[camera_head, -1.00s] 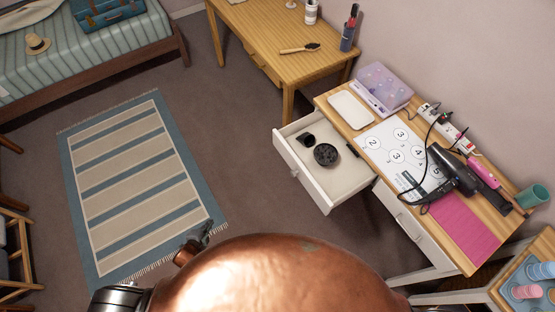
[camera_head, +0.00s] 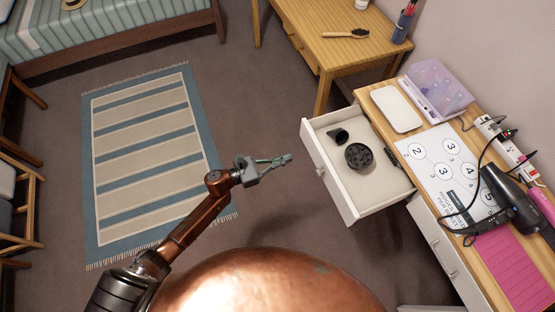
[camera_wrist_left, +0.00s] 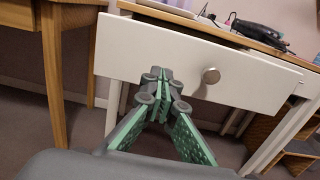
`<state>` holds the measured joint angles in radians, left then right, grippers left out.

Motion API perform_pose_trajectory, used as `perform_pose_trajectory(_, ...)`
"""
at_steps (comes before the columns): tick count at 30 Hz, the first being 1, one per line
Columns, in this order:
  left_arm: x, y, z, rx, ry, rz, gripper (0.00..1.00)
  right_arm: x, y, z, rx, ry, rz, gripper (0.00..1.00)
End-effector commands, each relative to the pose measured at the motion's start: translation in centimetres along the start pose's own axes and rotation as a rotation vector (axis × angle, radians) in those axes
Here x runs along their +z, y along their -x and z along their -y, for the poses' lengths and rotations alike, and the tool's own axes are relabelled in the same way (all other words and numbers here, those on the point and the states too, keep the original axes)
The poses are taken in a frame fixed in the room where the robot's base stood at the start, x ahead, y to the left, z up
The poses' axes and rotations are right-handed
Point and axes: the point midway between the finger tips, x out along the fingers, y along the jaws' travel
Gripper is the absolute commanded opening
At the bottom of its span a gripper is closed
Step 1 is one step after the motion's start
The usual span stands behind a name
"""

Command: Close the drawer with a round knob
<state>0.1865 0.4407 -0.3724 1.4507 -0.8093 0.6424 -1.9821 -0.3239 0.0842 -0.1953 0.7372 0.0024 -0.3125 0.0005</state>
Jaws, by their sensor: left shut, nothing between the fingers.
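The white drawer (camera_head: 335,196) of the white and wood vanity is pulled well out. Its small round metal knob (camera_head: 320,172) is on the front panel, and the knob also shows in the left wrist view (camera_wrist_left: 211,76). My left gripper (camera_head: 288,159) is shut and empty in front of the drawer, a little short of the panel. In the left wrist view the fingertips (camera_wrist_left: 160,78) point at the white front, left of the knob; I cannot tell whether they touch it. My right gripper is out of view.
The drawer holds a round black diffuser (camera_head: 359,156) and a small black nozzle (camera_head: 338,136). A second drawer with a bar handle (camera_head: 443,257) is shut. A hair dryer (camera_head: 512,199) and cables lie on top. A wooden table (camera_head: 330,52) stands behind.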

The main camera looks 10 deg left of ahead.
Motion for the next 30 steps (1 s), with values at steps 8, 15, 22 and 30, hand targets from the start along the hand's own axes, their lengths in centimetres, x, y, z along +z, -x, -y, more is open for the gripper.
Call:
perform_pose_trajectory(8,-0.1,-5.6,0.0,0.0,0.004,0.001,0.0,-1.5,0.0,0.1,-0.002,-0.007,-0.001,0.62)
perform_pose_trajectory(15,-0.1,-8.0,-0.1,0.002,0.005,0.0,0.0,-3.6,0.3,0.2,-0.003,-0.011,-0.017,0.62)
perform_pose_trajectory(22,-0.1,-8.4,-0.1,0.003,0.005,-0.001,0.0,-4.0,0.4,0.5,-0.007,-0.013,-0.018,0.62)
perform_pose_trajectory(30,-0.1,-8.3,-0.2,0.005,0.005,0.0,0.0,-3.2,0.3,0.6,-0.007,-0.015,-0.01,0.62)
